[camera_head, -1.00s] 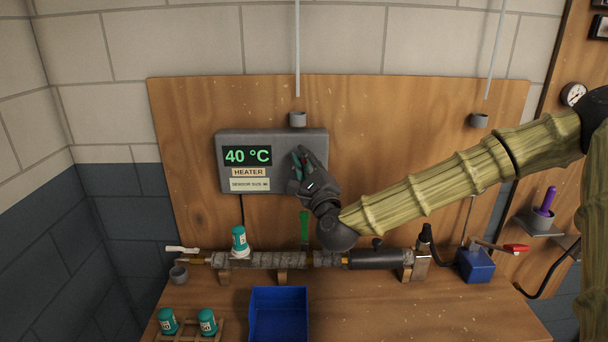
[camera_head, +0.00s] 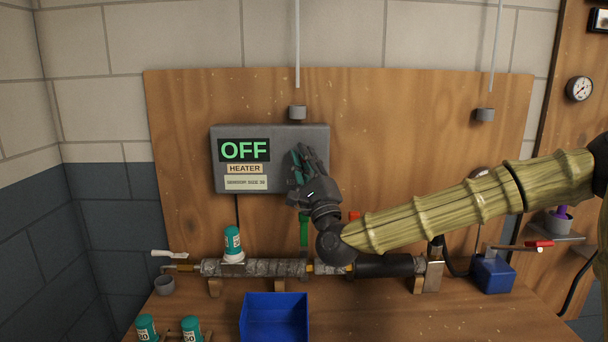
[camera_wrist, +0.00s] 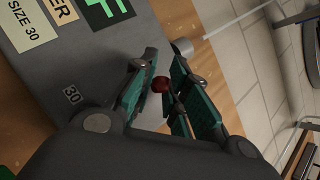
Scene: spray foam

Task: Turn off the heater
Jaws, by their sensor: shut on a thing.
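The grey heater box (camera_head: 283,181) hangs on the wooden back panel, and its display (camera_head: 244,150) reads "OFF" in green. A "HEATER" label sits below the display. My gripper (camera_head: 302,160) is at the right part of the box's front. In the wrist view my gripper (camera_wrist: 168,92) has its teal-padded fingers on both sides of a small dark red knob (camera_wrist: 161,84) and is shut on it. The heater box (camera_wrist: 50,95) also fills the left of the wrist view, with a "30" mark near the finger. Part of the knob is hidden by the fingers.
Below the box, a wrapped pipe (camera_head: 265,268) runs along the bench, with a green handle (camera_head: 304,232) under my gripper. A blue bin (camera_head: 274,334) and a blue box (camera_head: 493,275) sit on the bench.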

